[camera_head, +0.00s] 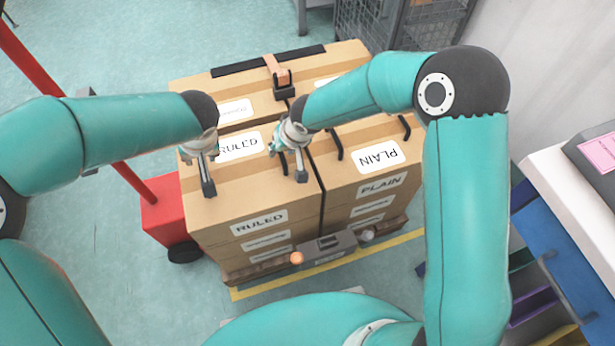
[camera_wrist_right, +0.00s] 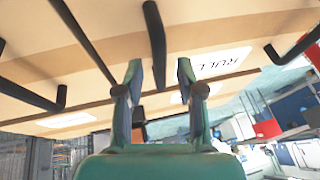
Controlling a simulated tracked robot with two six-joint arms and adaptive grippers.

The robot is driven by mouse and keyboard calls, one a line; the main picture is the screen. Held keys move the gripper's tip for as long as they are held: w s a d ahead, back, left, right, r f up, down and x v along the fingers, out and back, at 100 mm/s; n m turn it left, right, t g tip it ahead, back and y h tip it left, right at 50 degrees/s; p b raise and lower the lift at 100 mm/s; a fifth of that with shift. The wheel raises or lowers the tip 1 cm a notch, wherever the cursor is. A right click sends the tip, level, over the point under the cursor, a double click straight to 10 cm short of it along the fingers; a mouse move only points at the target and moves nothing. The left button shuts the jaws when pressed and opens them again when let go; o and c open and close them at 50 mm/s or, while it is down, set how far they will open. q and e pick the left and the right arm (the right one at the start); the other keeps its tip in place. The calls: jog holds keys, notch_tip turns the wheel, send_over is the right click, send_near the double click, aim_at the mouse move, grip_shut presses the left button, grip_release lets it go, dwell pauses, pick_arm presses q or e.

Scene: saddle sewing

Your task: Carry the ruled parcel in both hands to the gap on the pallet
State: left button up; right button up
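The ruled parcel (camera_head: 231,193) is a tan box with RULED labels, on top of the front left stack on the pallet (camera_head: 250,272). It appears level, beside the PLAIN parcel (camera_head: 350,170). Black handles stand on its top. My left gripper (camera_head: 203,150) is over its left handle (camera_head: 208,183); its fingers are too small to tell open or shut. My right gripper (camera_head: 291,140) is by its right handle (camera_head: 301,166). In the right wrist view this gripper (camera_wrist_right: 159,70) has its fingers apart, with a dark handle (camera_wrist_right: 155,40) between them. No gap is clearly visible; my arms hide part of the pallet.
More tan boxes with a black strip (camera_head: 260,63) stand behind. A red cart (camera_head: 165,215) is on the left. A wire cage (camera_head: 362,30) stands at the back, and a shelf with coloured bins (camera_head: 535,305) on the right. Yellow floor tape (camera_head: 265,288) runs in front.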

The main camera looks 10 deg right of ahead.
jog(key=v, duration=0.9)
jog(key=shift+r, duration=0.15)
jog(key=shift+s+d, duration=0.1)
jog(key=shift+s, duration=0.05)
